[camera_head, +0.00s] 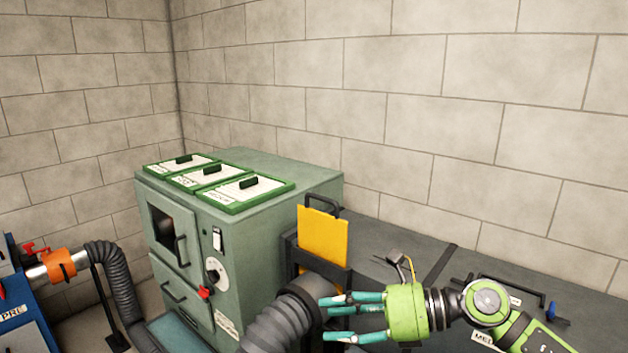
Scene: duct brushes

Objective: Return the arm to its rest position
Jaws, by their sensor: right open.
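My right gripper (352,318) comes in from the right with a green body and teal fingers. Its fingers are spread apart with nothing between them. They point left, in front of the dark grey bench (385,243) and just right of a ribbed grey duct hose (282,322). I cannot tell whether the fingertips touch the hose. My left gripper is not in view.
A green cabinet (257,265) with three green-framed lids (208,175) stands left of the gripper. A yellow plate (322,238) stands upright in a dark holder beside it. A blue unit (22,310) with an orange-clamped hose (60,265) is far left. Block walls close off the back.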

